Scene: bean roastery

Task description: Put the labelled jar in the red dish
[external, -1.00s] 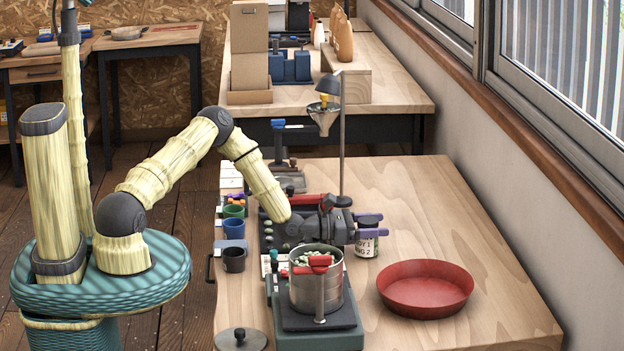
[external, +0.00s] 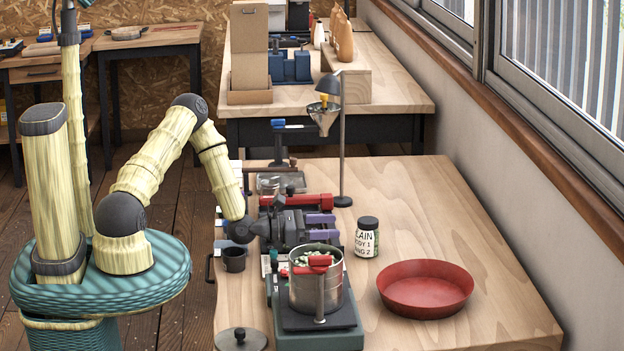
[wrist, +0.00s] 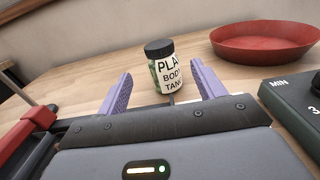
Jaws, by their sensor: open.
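The labelled jar (external: 367,237) stands upright on the wooden table, with a dark lid, a white label with black lettering and green contents. In the wrist view the jar (wrist: 166,68) is ahead of my gripper, between the lines of the two purple fingers. My gripper (external: 320,226) is open and empty, pointing right at the jar with a clear gap between them. It also shows in the wrist view (wrist: 162,92). The red dish (external: 425,290) lies on the table to the right and front of the jar; the wrist view shows it at upper right (wrist: 265,43). It looks empty.
A dark cup (external: 234,259) is near the left edge. The table's right side is clear.

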